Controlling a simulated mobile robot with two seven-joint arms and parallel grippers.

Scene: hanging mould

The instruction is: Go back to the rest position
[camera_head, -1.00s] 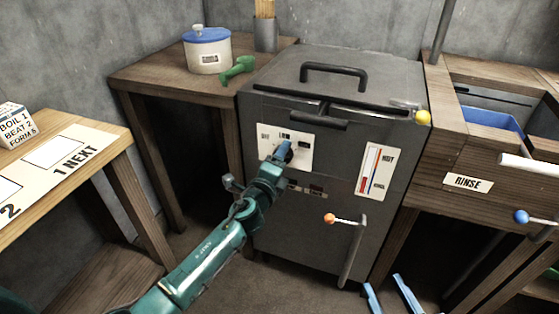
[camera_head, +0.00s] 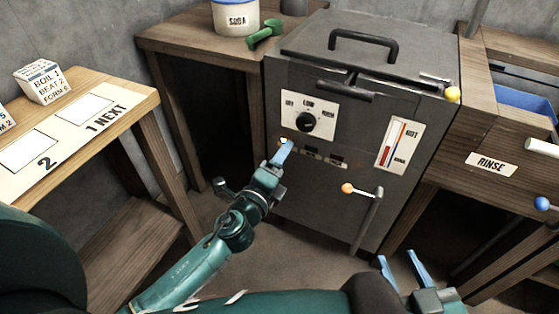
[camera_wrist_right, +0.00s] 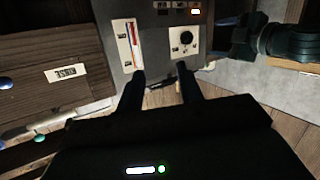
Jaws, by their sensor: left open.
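My left gripper (camera_head: 283,153) is in front of the grey boiler (camera_head: 340,185), below and apart from its black dial (camera_head: 306,122). Its blue fingers are seen nearly edge-on and it holds nothing that I can see. My right gripper (camera_head: 403,268) is low at the bottom right, with its two blue fingers apart and nothing between them. In the right wrist view its dark fingers (camera_wrist_right: 159,88) are also spread and empty, pointing towards the boiler front.
A wooden table (camera_head: 130,95) with printed mats stands at left. A soda tub (camera_head: 236,16) and green scoop (camera_head: 265,34) rest behind. The rinse bench (camera_head: 450,150) stands at right. Open floor lies between.

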